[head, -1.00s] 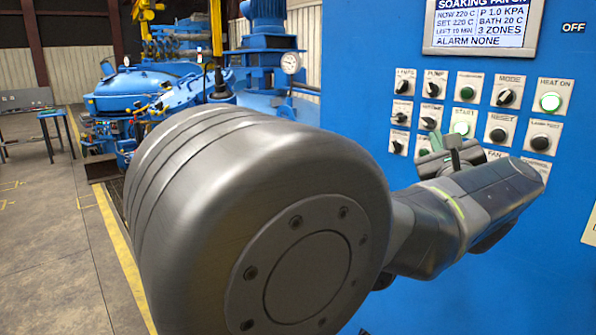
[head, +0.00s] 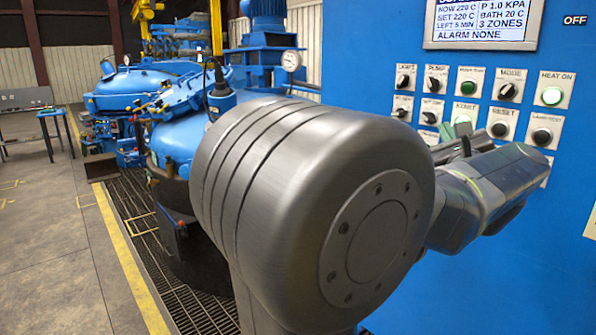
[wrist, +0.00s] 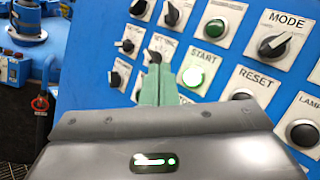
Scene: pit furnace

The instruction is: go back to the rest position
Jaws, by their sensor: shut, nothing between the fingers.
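My gripper (head: 455,137) is in front of the blue control panel (head: 400,40), at the lower rows of its buttons. In the wrist view its greenish fingers (wrist: 160,85) are together with nothing between them. They point towards the panel beside the lit green START button (wrist: 200,72). I cannot tell the exact gap between the fingertips and the panel. My arm fills the middle of the head view and hides the panel's lower left part.
A lit HEAT ON button (head: 551,96), a MODE knob (head: 507,91) and a screen (head: 485,20) are on the panel. Blue furnace equipment (head: 150,85) stands behind at left. A floor grating (head: 150,240) and open concrete floor (head: 50,260) lie at left.

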